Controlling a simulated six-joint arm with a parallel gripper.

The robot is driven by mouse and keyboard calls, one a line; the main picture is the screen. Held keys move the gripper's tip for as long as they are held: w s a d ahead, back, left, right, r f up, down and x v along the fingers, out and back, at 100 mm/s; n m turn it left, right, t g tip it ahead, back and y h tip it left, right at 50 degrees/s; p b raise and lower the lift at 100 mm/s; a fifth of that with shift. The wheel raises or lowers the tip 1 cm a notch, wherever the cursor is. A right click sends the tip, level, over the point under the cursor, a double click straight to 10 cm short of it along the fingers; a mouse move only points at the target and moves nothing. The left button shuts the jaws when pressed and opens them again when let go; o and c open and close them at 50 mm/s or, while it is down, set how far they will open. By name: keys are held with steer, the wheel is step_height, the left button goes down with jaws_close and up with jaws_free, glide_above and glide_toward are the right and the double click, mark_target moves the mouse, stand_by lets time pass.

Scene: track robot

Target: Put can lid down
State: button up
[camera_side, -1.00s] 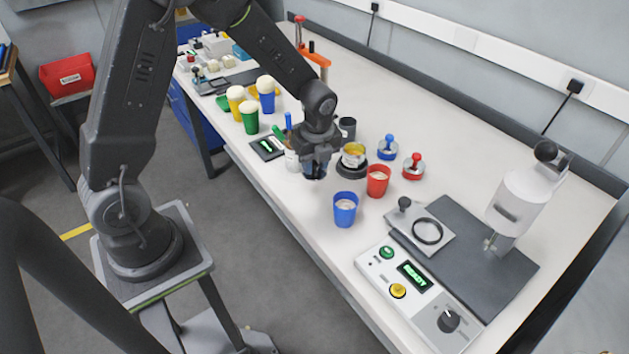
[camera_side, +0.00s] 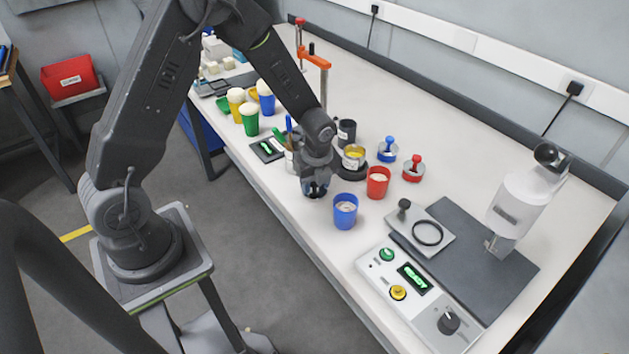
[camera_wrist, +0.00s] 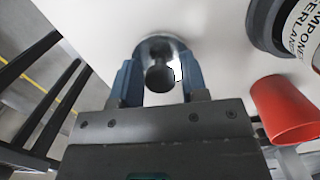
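The can lid (camera_wrist: 150,46) is a round silvery disc with a black knob (camera_wrist: 160,78), under my gripper in the wrist view. My gripper (camera_wrist: 160,85) has its blue fingers on either side of the knob, spread apart with gaps beside it. In the side view my gripper (camera_side: 315,188) is low over the table's near edge, left of the blue cup, and mostly hides the lid. The open can (camera_side: 354,157) with yellow contents stands behind it on a dark round base. Its label (camera_wrist: 301,30) shows at the wrist view's upper right.
The blue cup (camera_side: 345,212) and red cup (camera_side: 377,183) stand close on the right. The red cup also shows in the wrist view (camera_wrist: 290,108). Blue-knobbed (camera_side: 387,151) and red-knobbed (camera_side: 413,168) pieces stand behind. A control panel (camera_side: 410,290) lies at the front right.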

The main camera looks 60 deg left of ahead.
mark_target(317, 194)
steer(key=shift+o, duration=1.1)
step_height(317, 194, up, 12)
steer(key=d, duration=0.1)
steer(key=s+d+r+n+t, duration=0.2)
steer(key=s+d+r+n, duration=0.1)
steer(key=s+r+n, duration=0.4)
steer(key=s+d+r+n+t+h, duration=0.1)
steer(key=s+d+r+n+t, duration=0.2)
steer(key=s+r+n, duration=0.4)
steer(key=s+n, duration=0.4)
steer(key=n, duration=0.2)
steer(key=shift+r, duration=0.25)
